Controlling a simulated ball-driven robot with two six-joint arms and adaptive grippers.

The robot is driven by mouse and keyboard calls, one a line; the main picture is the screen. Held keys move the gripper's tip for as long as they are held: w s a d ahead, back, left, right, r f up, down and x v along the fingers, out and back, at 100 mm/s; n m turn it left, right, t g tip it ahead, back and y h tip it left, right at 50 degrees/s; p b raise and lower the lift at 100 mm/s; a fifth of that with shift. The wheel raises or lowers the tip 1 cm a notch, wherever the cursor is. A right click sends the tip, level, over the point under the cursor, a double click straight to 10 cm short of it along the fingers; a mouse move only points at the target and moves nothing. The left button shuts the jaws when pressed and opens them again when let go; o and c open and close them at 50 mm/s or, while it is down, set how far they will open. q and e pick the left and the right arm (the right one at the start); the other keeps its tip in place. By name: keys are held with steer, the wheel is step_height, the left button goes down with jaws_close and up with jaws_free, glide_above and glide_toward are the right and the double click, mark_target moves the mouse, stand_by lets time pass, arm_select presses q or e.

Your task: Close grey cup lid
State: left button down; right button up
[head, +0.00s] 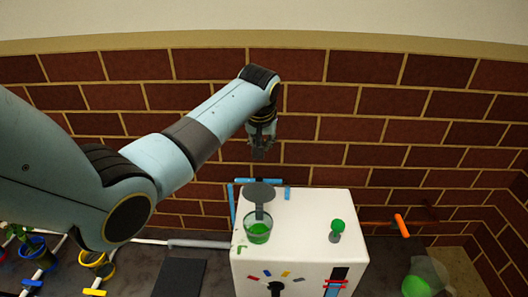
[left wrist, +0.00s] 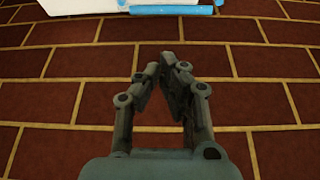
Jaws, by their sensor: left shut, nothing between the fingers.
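A clear cup with green inside (head: 258,236) stands on top of the white box, near its left edge. Its grey lid (head: 259,192) is a round disc raised behind the cup's rim, standing open. A narrow grey piece shows between the disc and the cup. My left gripper (head: 261,152) is above and behind the lid, in front of the brick wall, apart from both lid and cup. In the left wrist view my left gripper (left wrist: 166,72) is shut and empty, with brick wall behind it. My right gripper is not in view.
The white box (head: 300,255) has a blue frame (head: 233,205) at its back left. A green ball (head: 338,225) on a grey stem stands on its right side. An orange handle (head: 401,225) sticks out at right. A dark mat (head: 178,277) and pots lie left.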

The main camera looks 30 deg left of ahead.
mark_target(259, 188)
arm_select(q)
steer(key=b+x, duration=0.4)
steer(key=x, duration=0.4)
steer(key=shift+s+f, duration=0.1)
steer(key=shift+f, duration=0.1)
steer(key=shift+s+d+r+p, duration=0.15)
steer(key=shift+s+d, duration=0.2)
steer(key=shift+s, duration=0.25)
steer(key=shift+s+d+r+p, duration=0.1)
steer(key=shift+s+d, duration=0.25)
steer(key=shift+s, duration=0.25)
steer(key=shift+s+d+r+p, duration=0.15)
steer(key=shift+s+d, duration=0.2)
steer(key=shift+s, duration=0.25)
steer(key=shift+f, duration=0.1)
